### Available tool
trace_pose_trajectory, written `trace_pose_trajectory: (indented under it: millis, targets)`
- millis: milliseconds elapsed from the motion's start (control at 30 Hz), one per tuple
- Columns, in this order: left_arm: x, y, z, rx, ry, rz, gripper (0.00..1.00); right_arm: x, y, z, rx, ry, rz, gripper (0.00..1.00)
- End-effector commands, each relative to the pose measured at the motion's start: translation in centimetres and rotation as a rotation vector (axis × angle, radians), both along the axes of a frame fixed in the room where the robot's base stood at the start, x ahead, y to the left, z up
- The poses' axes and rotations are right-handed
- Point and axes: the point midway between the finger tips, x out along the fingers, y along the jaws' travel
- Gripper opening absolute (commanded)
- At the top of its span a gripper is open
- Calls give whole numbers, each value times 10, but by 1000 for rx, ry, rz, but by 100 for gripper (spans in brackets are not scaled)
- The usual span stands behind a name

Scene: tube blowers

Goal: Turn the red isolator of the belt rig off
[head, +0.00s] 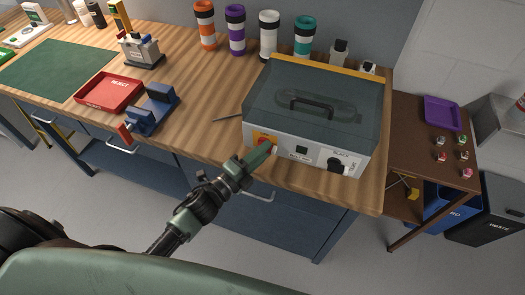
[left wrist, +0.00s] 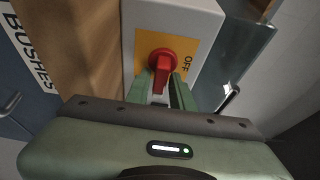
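The belt rig (head: 348,161), a grey box with a dark see-through lid and black handle, stands at the right end of the wooden bench. Its red isolator (left wrist: 161,62) is a knob on a yellow plate on the front face; in the head view it (head: 273,142) shows at the front left. In the left wrist view the knob's grip bar points down the picture, and "OFF" is printed to its right. My left gripper (left wrist: 162,88) has a finger on each side of the bar, seemingly touching it; it also shows in the head view (head: 264,150). My right gripper is not seen.
A black knob (head: 336,165) is on the rig's front right. A blue vise (head: 152,109) and red reject tray (head: 109,92) lie to the left on the bench. Several coloured tubes stand behind. A brown side table (head: 408,125) and bins stand right. The bench between vise and rig is mostly clear.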

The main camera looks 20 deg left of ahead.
Motion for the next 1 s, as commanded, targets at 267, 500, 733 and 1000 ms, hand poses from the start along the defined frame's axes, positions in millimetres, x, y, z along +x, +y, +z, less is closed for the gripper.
trace_pose_trajectory:
  millis: [267,500,733,1000]
  targets:
    - [0,0,0,-2,0,0,0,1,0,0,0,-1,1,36]
    - [0,0,-2,-56,1,0,0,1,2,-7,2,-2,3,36]
    - [-1,0,-3,-203,7,0,0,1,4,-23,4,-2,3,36]
    - [-1,1,-1,-454,15,1,0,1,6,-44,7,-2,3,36]
